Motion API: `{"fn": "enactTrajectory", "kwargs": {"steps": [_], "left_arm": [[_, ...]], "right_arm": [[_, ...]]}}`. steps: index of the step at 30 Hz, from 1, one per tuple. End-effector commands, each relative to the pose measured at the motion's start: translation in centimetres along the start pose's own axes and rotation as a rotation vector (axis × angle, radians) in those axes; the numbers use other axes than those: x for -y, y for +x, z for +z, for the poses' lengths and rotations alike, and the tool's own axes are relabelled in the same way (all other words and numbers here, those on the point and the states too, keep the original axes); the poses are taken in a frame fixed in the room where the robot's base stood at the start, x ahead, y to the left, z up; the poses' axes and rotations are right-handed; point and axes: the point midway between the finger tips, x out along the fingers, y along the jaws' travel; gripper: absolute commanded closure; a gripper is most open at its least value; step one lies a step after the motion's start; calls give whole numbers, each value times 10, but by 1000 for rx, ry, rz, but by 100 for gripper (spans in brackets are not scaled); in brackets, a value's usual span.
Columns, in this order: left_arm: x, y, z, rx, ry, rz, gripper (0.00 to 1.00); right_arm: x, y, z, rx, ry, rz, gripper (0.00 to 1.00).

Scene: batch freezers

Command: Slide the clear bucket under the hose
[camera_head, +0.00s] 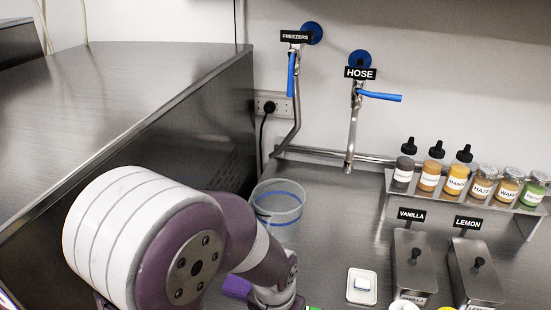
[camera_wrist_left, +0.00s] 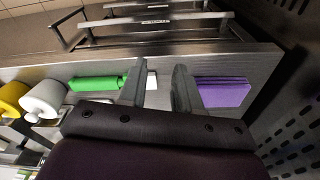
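The clear bucket (camera_head: 287,211) has a blue band near its rim. In the head view it stands on the steel counter, partly hidden behind my left arm. The hose pipe (camera_head: 352,132) hangs from the wall under the HOSE sign (camera_head: 360,73), to the right of the bucket; its lower end is above the counter. The bucket is not under it. My left gripper (camera_wrist_left: 160,82) shows in the wrist view with its two fingers apart and nothing gripped; the bucket does not show there. My right gripper is not in view.
A large steel freezer (camera_head: 170,110) is at the left. A rack of small bottles (camera_head: 455,190) and steel containers labelled vanilla (camera_head: 412,265) and lemon (camera_head: 475,270) stand at the right. A purple cloth (camera_wrist_left: 222,92) and a green roll (camera_wrist_left: 95,83) lie near the counter's front edge.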

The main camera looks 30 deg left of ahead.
Motion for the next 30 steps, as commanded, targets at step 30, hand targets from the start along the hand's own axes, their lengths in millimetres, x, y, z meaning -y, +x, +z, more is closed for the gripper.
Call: {"fn": "enactTrajectory", "kwargs": {"steps": [30], "left_arm": [[171, -84, -246, 38, -1460, -31, 67]], "right_arm": [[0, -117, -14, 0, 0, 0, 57]]}}
